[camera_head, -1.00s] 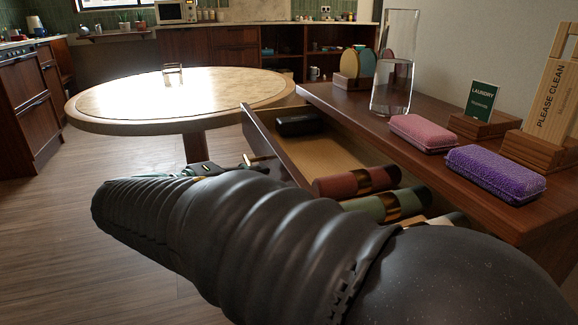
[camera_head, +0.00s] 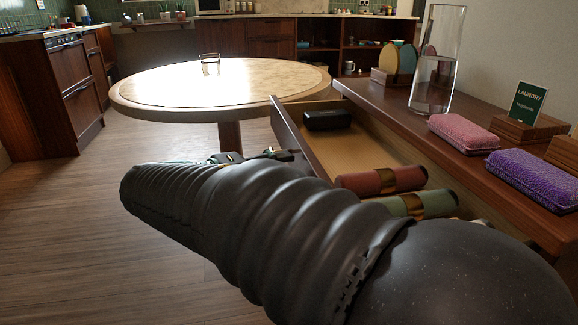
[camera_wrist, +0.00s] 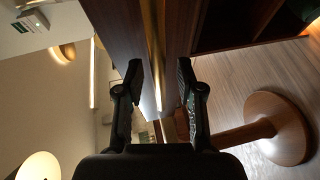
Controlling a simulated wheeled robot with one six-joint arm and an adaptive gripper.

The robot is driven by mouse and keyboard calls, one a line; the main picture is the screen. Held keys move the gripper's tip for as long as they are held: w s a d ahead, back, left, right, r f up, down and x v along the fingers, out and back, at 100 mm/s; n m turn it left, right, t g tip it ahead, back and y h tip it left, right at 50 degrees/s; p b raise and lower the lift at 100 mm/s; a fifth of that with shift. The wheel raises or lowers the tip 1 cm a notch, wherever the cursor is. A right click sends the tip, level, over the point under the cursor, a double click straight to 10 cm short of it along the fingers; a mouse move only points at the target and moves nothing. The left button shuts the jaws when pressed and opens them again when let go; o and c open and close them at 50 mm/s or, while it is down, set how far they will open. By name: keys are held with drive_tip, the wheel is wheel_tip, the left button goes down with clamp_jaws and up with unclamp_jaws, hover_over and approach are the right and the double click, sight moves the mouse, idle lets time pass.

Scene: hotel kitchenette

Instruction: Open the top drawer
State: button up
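The top drawer (camera_head: 294,131) stands pulled out of the wooden cabinet on the right in the head view. Inside it lie a black case (camera_head: 327,119), a red roll (camera_head: 380,181) and a green roll (camera_head: 424,204), both with gold bands. In the wrist view the gold bar handle (camera_wrist: 156,52) runs along the dark wood front (camera_wrist: 178,25). My gripper (camera_wrist: 160,72) has its two fingers apart, one on each side of the handle, with visible gaps. In the head view my arm hides most of the drawer front and the handle.
A round table (camera_head: 135,104) stands close beyond the drawer. The cabinet top (camera_head: 378,102) holds a glass vase (camera_head: 437,62), a pink case (camera_head: 463,133), a purple case (camera_head: 535,178) and a laundry sign (camera_head: 527,102). The floor (camera_head: 60,215) on the left is clear.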

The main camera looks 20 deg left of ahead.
drive_tip(key=v, duration=1.2)
